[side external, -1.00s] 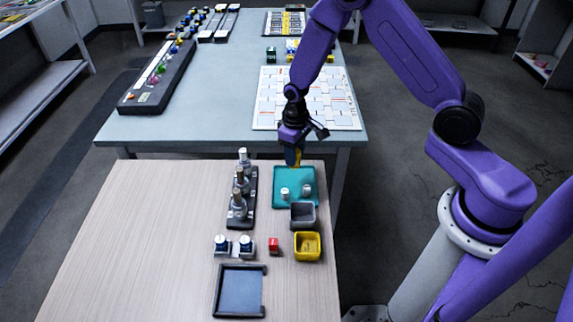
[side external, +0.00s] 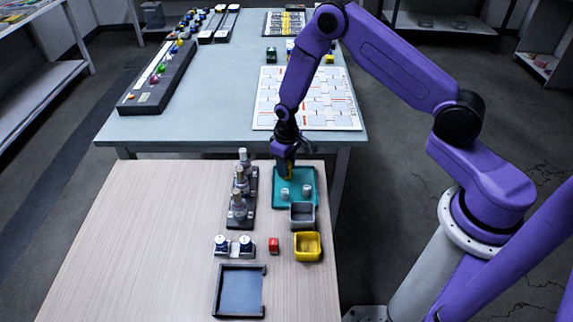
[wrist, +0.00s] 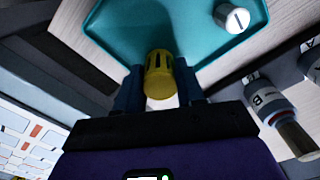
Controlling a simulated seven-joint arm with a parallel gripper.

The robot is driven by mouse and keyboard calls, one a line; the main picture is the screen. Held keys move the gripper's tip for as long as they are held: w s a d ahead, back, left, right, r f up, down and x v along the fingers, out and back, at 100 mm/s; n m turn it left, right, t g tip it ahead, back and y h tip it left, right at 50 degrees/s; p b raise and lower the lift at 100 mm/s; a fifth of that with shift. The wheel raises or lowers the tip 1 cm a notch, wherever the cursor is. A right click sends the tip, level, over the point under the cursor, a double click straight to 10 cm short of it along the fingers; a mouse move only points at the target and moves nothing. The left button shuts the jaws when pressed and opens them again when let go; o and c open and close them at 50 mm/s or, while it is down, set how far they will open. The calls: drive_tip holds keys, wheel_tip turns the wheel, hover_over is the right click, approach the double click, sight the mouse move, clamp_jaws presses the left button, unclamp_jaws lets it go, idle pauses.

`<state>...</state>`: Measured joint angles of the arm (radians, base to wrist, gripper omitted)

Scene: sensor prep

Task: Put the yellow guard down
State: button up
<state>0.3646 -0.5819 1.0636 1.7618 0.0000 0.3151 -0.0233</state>
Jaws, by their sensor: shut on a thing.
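The yellow guard (wrist: 160,78) is a small slotted yellow cap, held between the two dark fingers of my gripper (wrist: 158,86) in the wrist view. In the side external view my gripper (side external: 287,171) is low over the far left part of the teal tray (side external: 303,204), with the yellow guard mostly hidden by the fingers. The tray also shows in the wrist view (wrist: 115,30). I cannot tell whether the guard touches the tray.
Two white-topped caps (side external: 284,193) (side external: 308,191) stand on the tray near my gripper. A dark rack of upright sensors (side external: 240,205) is close on the left. A grey bin (side external: 302,223) and yellow bin (side external: 307,257) stand in front. The wooden table's left side is clear.

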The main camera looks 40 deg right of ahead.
drive_tip(key=shift+f, duration=0.1)
drive_tip(key=o, duration=0.8)
wheel_tip(320, 180, up, 12)
drive_tip(key=s+a+r+n, duration=0.55)
drive_tip(key=s+r, duration=0.55)
drive_tip(key=s, duration=0.3)
drive_tip(key=s+d+r+n, duration=0.1)
drive_tip(key=s+r+n, duration=0.1)
drive_tip(key=s, duration=0.7)
drive_tip(key=s+d+r+n, duration=0.2)
drive_tip(key=s+r, duration=0.1)
drive_tip(key=s, duration=0.7)
drive_tip(key=shift+d, duration=0.25)
